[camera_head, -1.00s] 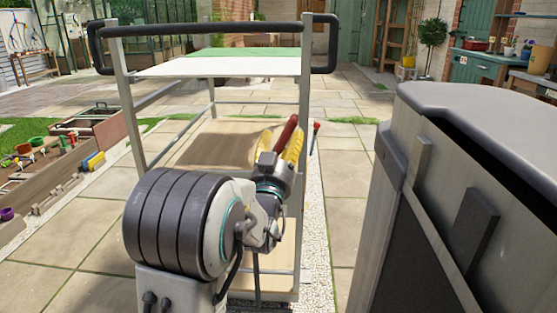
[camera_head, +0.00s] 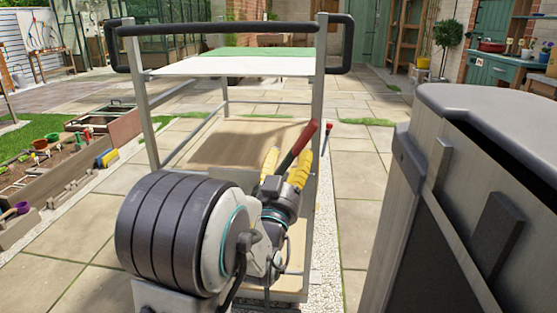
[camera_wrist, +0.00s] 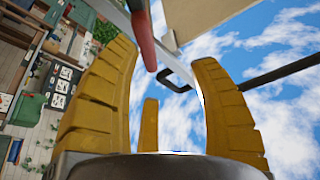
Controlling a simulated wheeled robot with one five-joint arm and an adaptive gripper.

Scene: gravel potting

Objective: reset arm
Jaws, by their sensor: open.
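My gripper (camera_head: 285,168) points up and away in the head view, with its yellow fingers in front of the cart's right post. In the wrist view, the yellow fingers (camera_wrist: 160,95) are spread wide, with a third finger between them and open sky beyond. A red-ended bar (camera_head: 307,137) rises from beside the fingers. Its red end also shows in the wrist view (camera_wrist: 143,38), near the left fingertip. I cannot tell whether it touches a finger. Its lower part is hidden behind the gripper.
A metal cart (camera_head: 152,120) with a black handle, a white and green top and a wooden lower shelf stands just ahead of my arm. A large grey bin-like box (camera_head: 480,200) is close on the right. A planter box (camera_head: 45,185) with pots lies left. Paving is clear between.

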